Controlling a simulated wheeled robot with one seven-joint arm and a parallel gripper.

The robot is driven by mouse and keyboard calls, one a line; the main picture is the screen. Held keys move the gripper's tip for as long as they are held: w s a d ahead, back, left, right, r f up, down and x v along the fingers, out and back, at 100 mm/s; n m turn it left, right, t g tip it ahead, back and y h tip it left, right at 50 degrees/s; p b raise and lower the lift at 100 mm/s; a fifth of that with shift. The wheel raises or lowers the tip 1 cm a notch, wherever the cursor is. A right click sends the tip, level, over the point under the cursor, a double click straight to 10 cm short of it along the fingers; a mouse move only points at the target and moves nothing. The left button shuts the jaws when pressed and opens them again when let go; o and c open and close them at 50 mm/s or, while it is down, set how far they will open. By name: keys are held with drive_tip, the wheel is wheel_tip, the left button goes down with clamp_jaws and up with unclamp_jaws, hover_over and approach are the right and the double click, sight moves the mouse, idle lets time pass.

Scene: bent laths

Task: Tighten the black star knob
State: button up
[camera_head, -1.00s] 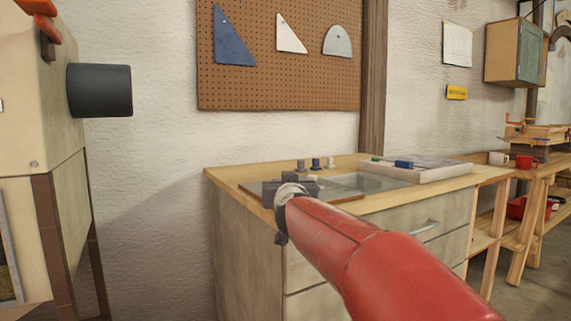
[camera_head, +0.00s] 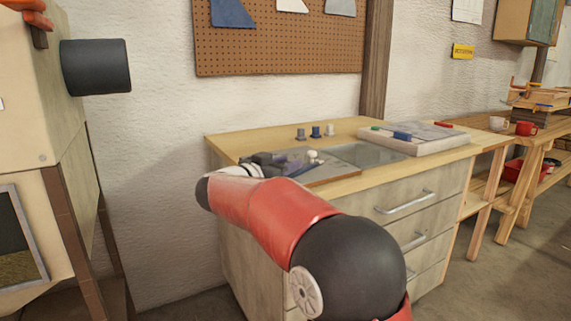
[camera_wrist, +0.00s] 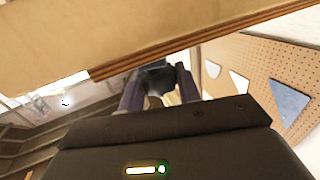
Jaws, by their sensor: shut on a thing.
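In the wrist view, a dark, blocky thing that looks like the black star knob (camera_wrist: 157,80) sits between the two fingers of my gripper (camera_wrist: 159,72). The fingers are shut on it, one on each side. The knob is right by the edge of a brown board (camera_wrist: 150,57); its lobes and its stem are mostly hidden. In the head view, my gripper (camera_head: 278,160) is low over the left part of the bench top, by the brown board (camera_head: 335,178). The knob cannot be told apart there.
Several small pegs, a blue one (camera_head: 315,132) among them, stand behind the board on the bench (camera_head: 222,148). A grey tray (camera_head: 446,146) with coloured blocks lies to the right. A machine with a black cylinder (camera_head: 95,67) stands left. A pegboard (camera_head: 280,50) hangs behind.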

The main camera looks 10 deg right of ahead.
drive_tip(key=m+g+h, duration=0.1)
drive_tip(key=g, duration=0.1)
drive_tip(key=m+g+h, duration=0.1)
drive_tip(key=m+g, duration=0.1)
drive_tip(key=shift+w+m+g+h, duration=0.15)
drive_tip(key=shift+m+g+h, duration=0.15)
drive_tip(key=shift+g+h, duration=0.1)
drive_tip(key=shift+m+g+h, duration=0.5)
drive_tip(key=shift+m+g, duration=1)
drive_tip(key=shift+g, duration=1.1)
drive_tip(key=o, duration=0.9)
drive_tip(key=shift+o, duration=0.2)
drive_tip(key=a, duration=0.7)
drive_tip(key=shift+s+a, duration=0.3)
drive_tip(key=shift+a, duration=0.1)
